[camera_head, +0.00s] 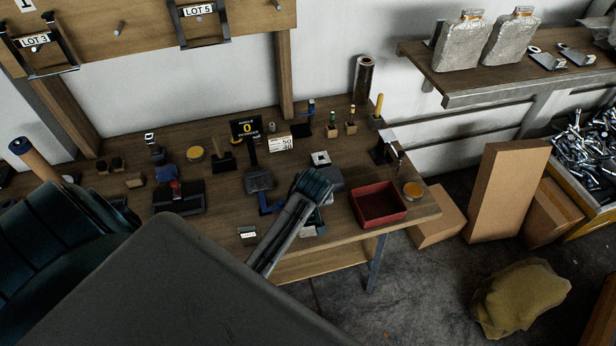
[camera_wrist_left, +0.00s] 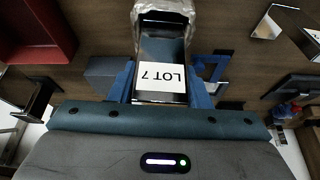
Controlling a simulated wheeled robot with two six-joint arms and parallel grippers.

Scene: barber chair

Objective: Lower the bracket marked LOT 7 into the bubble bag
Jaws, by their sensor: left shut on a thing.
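The bracket marked LOT 7 (camera_wrist_left: 160,80) is a dark metal piece with a white label that reads upside down in the left wrist view. My left gripper (camera_wrist_left: 160,92) is shut on it, with a blue finger on each side. The silvery, crinkled bubble bag (camera_wrist_left: 165,7) is at the top edge of that view, at the bracket's far end. I cannot tell how far the bracket is inside its mouth. In the head view my left gripper (camera_head: 314,187) is over the front of the workbench, and the bracket and bag are mostly hidden there. My right gripper is not in view.
The wooden workbench (camera_head: 335,248) is crowded. A red bin (camera_head: 380,203) stands right of my left gripper. A counter display (camera_head: 247,128) and several tools stand behind. Two bubble bags (camera_head: 462,42) stand on the right shelf. Cardboard boxes (camera_head: 507,190) stand on the floor.

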